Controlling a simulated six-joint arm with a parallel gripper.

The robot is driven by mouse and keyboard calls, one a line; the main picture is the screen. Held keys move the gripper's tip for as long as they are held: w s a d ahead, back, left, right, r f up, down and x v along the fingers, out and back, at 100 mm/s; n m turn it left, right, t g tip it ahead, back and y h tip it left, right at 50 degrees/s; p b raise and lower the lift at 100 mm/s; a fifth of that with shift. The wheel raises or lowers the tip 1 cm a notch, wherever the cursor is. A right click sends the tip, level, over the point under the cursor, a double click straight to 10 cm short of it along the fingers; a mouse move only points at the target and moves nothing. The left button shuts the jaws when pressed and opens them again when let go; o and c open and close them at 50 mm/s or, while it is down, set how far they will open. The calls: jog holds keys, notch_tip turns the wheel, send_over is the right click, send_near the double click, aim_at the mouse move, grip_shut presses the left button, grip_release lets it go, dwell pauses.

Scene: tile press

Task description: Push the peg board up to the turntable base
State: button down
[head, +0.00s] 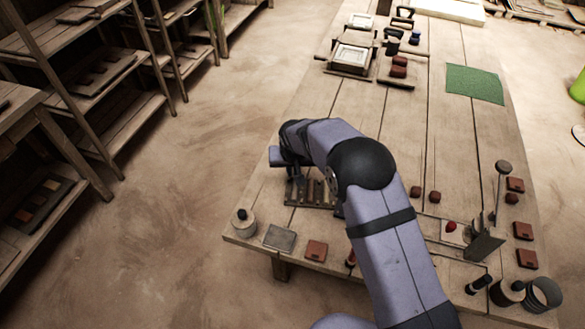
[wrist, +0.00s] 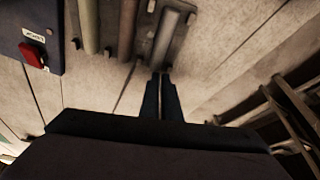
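The board I take for the peg board (head: 312,194) lies near the left edge of the wooden table, partly hidden by my arm. It is dark, with several bars or pegs on it. In the wrist view a grey plate with rounded rods (wrist: 170,38) shows at the top. My gripper (head: 291,176) is low at that board's left side. In the wrist view my gripper (wrist: 163,77) has its two dark fingers together with nothing between them, tips by the plate's edge. I cannot tell touching from apart. Which thing is the turntable base is not clear.
A round grey piece with a dark knob (head: 243,222), a grey square plate (head: 279,237) and a red-brown tile (head: 316,251) stand at the front left. A dark box with a red button (wrist: 32,55) shows in the wrist view. A green mat (head: 474,84) lies far right.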

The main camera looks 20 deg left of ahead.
jog(key=shift+d+f, duration=0.25)
jog(key=shift+f, duration=0.05)
jog(key=shift+w+a+r+b, duration=0.1)
jog(key=shift+w+a+b, duration=0.15)
jog(key=shift+w, duration=0.3)
jog(key=shift+w+a+b, duration=0.1)
jog(key=shift+w+a, duration=0.2)
jog(key=shift+w, duration=0.25)
jog(key=shift+w+a+r+b, duration=0.2)
jog(key=shift+w+a+b, duration=0.15)
jog(key=shift+w, duration=0.45)
jog(key=b+v, duration=0.1)
jog(key=v, duration=0.9)
